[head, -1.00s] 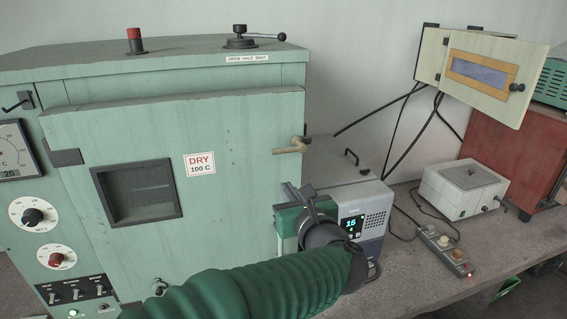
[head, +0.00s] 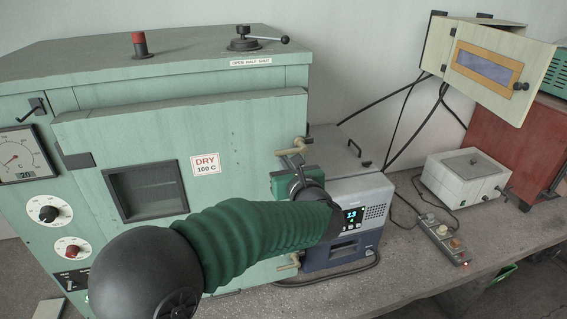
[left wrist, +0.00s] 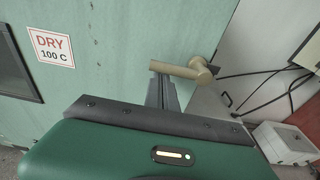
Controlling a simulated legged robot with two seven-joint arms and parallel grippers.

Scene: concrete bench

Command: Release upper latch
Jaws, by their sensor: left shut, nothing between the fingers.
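The upper latch (head: 291,149) is a tan handle at the upper right edge of the green oven door (head: 235,130). It points roughly level to the left across the door. The left wrist view shows it (left wrist: 182,69) just beyond my fingers. My left gripper (head: 292,168) has a green body and is right below the latch in the head view. In the left wrist view its grey fingers (left wrist: 161,92) are together and empty, tips close under the latch's free end. Whether they touch it, I cannot tell. My right gripper is in neither view.
A lower latch (head: 288,263) sits at the door's lower right edge. A grey-blue device with a display (head: 352,216) stands close right of the door. A white box (head: 465,178) and a power strip (head: 442,238) lie farther right. Bare bench (head: 400,270) shows in front.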

